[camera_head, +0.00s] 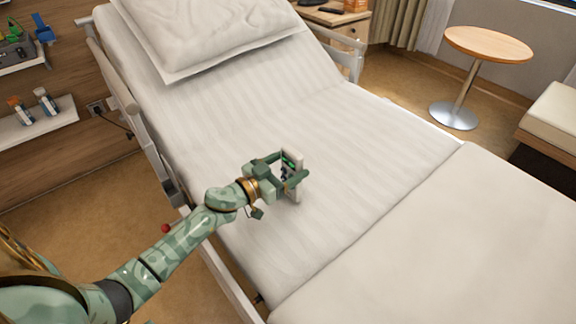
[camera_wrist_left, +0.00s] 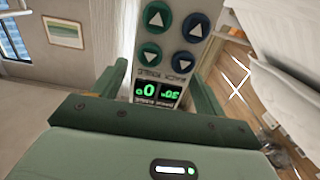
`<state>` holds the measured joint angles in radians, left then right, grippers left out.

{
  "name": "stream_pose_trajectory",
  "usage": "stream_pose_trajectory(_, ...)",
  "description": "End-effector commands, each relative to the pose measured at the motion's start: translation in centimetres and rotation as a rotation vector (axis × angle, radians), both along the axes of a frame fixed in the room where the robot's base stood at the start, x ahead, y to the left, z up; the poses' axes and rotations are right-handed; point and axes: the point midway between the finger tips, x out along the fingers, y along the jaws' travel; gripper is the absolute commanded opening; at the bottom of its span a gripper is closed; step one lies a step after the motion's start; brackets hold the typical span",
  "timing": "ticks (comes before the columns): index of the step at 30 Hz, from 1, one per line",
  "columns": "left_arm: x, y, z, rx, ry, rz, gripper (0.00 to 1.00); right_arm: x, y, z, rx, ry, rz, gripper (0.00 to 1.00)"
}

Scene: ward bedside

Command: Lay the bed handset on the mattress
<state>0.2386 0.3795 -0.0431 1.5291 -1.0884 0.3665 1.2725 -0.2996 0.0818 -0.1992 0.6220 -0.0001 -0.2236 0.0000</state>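The bed handset (camera_head: 293,174) is a pale, narrow panel held over the bed in the head view. In the left wrist view the handset (camera_wrist_left: 172,45) shows round arrow buttons and a lit green display. My left gripper (camera_head: 290,177) has its two fingers on either side of the handset and appears shut on it. The mattress (camera_head: 345,150) is covered in white bedding and lies below the gripper. I cannot tell whether the handset's lower edge touches it. My right gripper is in neither view.
A pillow (camera_head: 215,32) lies on the raised head section. A bed rail (camera_head: 125,95) runs along the near left side. A round table (camera_head: 488,45) stands beyond the bed. The mattress around the handset is clear.

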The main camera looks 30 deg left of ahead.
Motion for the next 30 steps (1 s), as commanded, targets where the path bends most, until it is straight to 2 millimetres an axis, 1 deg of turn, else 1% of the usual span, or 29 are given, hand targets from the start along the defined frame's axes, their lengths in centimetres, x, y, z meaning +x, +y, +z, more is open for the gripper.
stream_pose_trajectory(8,0.0,0.0,0.0,0.001,0.0,0.0,0.82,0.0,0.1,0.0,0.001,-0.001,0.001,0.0)
stream_pose_trajectory(11,-0.1,0.0,0.6,0.002,-0.002,-0.001,0.82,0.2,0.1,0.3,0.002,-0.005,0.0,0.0)
stream_pose_trajectory(14,-1.5,0.5,0.5,-0.001,0.001,0.001,0.82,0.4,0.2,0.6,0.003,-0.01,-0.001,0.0)
stream_pose_trajectory(21,-6.8,2.3,0.6,-0.001,0.0,0.001,0.82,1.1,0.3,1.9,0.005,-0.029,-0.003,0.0)
stream_pose_trajectory(24,-8.8,3.0,0.6,0.0,0.0,0.001,0.82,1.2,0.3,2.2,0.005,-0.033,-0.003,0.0)
stream_pose_trajectory(27,-10.2,3.5,0.5,0.0,0.0,0.0,0.82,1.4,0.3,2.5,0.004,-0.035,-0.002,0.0)
stream_pose_trajectory(30,-11.1,3.8,0.4,0.001,0.0,0.0,0.82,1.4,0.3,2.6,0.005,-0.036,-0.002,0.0)
